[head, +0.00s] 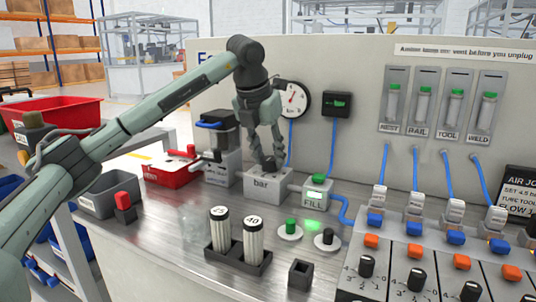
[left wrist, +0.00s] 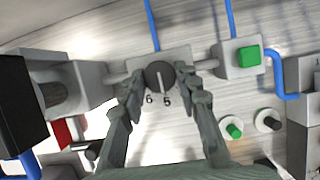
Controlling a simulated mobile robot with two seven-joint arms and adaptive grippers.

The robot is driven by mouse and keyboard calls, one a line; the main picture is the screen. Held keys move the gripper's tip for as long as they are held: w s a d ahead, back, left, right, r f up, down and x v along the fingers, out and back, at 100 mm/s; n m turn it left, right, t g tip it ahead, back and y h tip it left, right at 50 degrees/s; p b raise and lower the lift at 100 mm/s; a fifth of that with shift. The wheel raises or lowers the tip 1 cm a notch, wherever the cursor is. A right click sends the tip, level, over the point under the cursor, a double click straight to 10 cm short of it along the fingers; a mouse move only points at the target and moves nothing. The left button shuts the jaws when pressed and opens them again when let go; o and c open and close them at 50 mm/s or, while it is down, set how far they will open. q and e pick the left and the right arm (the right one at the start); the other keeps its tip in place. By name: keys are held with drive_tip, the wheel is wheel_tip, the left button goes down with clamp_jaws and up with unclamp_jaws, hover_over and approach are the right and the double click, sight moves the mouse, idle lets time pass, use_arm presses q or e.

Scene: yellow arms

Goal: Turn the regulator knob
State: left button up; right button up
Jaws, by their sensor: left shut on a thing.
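The regulator knob (head: 268,164) is a dark round knob on top of a grey block marked "bar" (head: 262,185). In the left wrist view the knob (left wrist: 160,74) has a pale pointer line, and the numbers 6 and 5 show beside it. My left gripper (head: 268,150) reaches down from above. Its two fingers (left wrist: 161,80) stand on either side of the knob and are shut on it. A round pressure gauge (head: 293,99) with a red needle is on the panel behind. My right gripper is not in view.
A grey block with a green button (head: 316,193) stands just right of the regulator. A rack with two numbered cylinders (head: 238,262) stands in front. Several switches and dials (head: 420,265) fill the right side. A red bin (head: 55,112) is at the left.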

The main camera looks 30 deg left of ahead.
use_arm(q)
drive_tip(key=shift+n, duration=0.6)
drive_tip(key=shift+y, duration=0.3)
drive_tip(key=o, duration=1.2)
drive_tip(key=shift+c, duration=0.2)
drive_tip(key=v, duration=1.2)
